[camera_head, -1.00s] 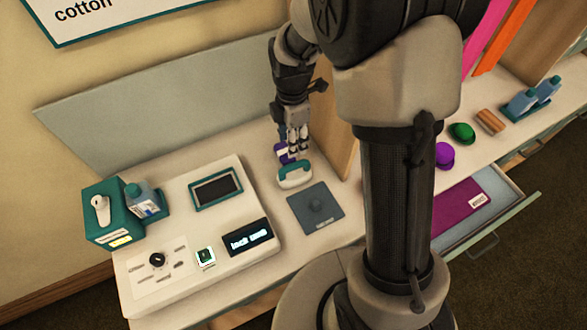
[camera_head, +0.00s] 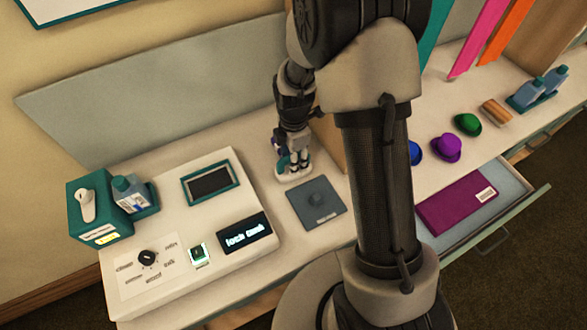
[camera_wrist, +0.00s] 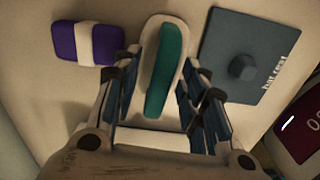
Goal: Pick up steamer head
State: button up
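The steamer head looks to be the small white piece with a teal handle. It stands on the white counter, left of the dark grey pad, in the head view (camera_head: 282,167). In the wrist view its teal handle (camera_wrist: 166,72) lies lengthwise between my fingers, with its white base partly showing around it. My gripper (camera_head: 297,158) is down at the steamer head and hides part of it. In the wrist view my gripper (camera_wrist: 160,75) is open, with a finger on each side of the handle and a gap visible on the left.
A purple block with a white band (camera_wrist: 88,43) lies close left of my fingers. The dark grey pad with a raised knob (camera_head: 318,204) lies beside the steamer head. A white console (camera_head: 205,228) stands to the left. Round coloured items, including a purple one (camera_head: 447,148), stand right.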

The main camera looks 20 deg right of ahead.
grip_shut()
dwell(0.5)
dwell(0.3)
